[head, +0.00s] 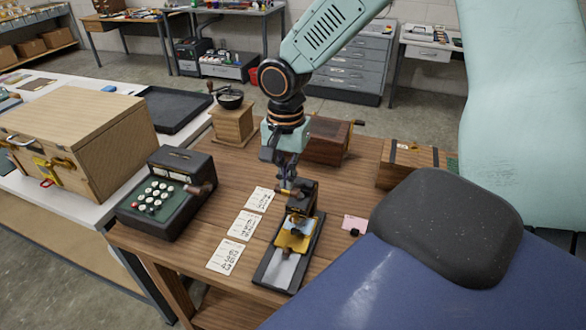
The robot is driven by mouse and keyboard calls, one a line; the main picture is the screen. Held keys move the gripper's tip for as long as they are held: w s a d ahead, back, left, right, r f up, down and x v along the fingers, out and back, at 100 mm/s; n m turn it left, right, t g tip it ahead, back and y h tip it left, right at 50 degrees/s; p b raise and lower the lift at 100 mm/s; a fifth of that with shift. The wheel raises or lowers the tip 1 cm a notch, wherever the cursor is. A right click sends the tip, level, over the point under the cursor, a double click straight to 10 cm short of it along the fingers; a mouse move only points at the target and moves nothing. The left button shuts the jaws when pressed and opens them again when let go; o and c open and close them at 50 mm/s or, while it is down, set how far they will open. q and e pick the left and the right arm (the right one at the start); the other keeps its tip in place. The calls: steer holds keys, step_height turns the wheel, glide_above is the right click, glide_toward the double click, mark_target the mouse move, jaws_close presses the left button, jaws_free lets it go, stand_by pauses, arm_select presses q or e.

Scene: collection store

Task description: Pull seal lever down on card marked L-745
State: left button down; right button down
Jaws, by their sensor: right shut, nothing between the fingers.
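A seal press (264,277) with a long dark base and a black upright head stands on the wooden table. A brass-coloured lever or handle (288,193) is at its top. A yellow plate (290,243) and a pale blue piece sit in its middle. My right gripper (288,186) points down at the top of the press, shut and empty, at or just above the lever; I cannot tell whether it touches. Three white cards (259,198), (244,225), (225,256) lie in a row left of the press. Their markings are too small to read, so L-745 cannot be picked out.
A dark keyed machine (168,195) stands left of the cards. A coffee grinder (233,121), a reddish-brown box (328,140) and a wooden chest (405,163) stand behind. A pink card (354,223) lies right of the press. A large wooden case (77,140) is on the white table.

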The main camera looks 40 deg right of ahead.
steer(key=shift+w+d+r+p, duration=0.1)
steer(key=shift+d+r+p, duration=0.2)
steer(key=shift+r, duration=0.2)
steer(key=shift+w+d+r+p, duration=0.1)
steer(key=shift+d+r+p, duration=0.1)
steer(key=shift+r+p, duration=0.25)
steer(key=shift+a, duration=0.1)
steer(key=shift+r+p, duration=0.7)
steer(key=shift+r, duration=0.75)
step_height(320, 180, up, 2)
